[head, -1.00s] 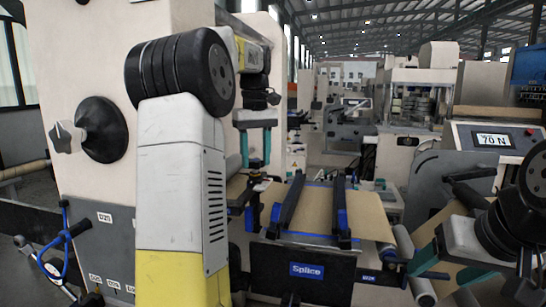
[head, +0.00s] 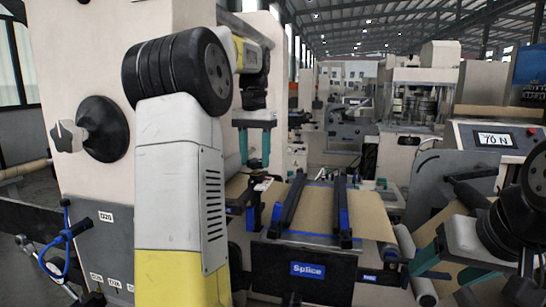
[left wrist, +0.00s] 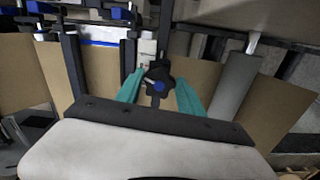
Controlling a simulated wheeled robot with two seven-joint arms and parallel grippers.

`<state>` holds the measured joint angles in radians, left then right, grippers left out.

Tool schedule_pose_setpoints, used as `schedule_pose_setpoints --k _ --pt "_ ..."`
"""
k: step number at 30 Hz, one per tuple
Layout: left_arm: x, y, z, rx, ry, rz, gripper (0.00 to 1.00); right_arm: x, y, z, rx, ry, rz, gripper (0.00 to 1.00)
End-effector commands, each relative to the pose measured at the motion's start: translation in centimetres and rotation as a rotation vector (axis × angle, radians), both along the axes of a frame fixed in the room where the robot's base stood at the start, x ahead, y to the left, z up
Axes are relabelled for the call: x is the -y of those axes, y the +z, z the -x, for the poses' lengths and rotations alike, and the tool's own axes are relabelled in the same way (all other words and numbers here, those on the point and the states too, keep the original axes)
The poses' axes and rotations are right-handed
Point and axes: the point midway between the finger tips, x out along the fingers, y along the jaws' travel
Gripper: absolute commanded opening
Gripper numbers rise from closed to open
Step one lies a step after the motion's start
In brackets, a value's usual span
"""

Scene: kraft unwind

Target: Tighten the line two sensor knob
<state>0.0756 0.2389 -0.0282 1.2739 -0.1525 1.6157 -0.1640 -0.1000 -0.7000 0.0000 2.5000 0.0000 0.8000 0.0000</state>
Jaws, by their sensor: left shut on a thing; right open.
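The sensor knob (left wrist: 160,84) is a black lobed knob with a blue centre, in the middle of the left wrist view. It sits between the teal fingers of my left gripper (left wrist: 161,92), which is shut on it. In the head view my left gripper (head: 254,150) points down over the sensor post left of the splice table; the knob itself is hard to make out there. My right gripper (head: 447,268) is open and empty at the lower right, with teal fingers apart.
The splice table (head: 308,270) has a blue "Splice" label, brown web (head: 372,222) and two black clamp bars (head: 288,208). A display reading 70 N (head: 495,139) stands at the right.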

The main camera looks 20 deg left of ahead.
Motion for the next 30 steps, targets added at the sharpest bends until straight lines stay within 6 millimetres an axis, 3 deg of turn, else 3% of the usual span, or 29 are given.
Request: schedule_pose_setpoints --k 30 --pt "-0.67 0.46 -0.42 0.012 -0.927 -0.005 0.04 0.00 0.00 0.00 0.000 0.000 0.000 0.67"
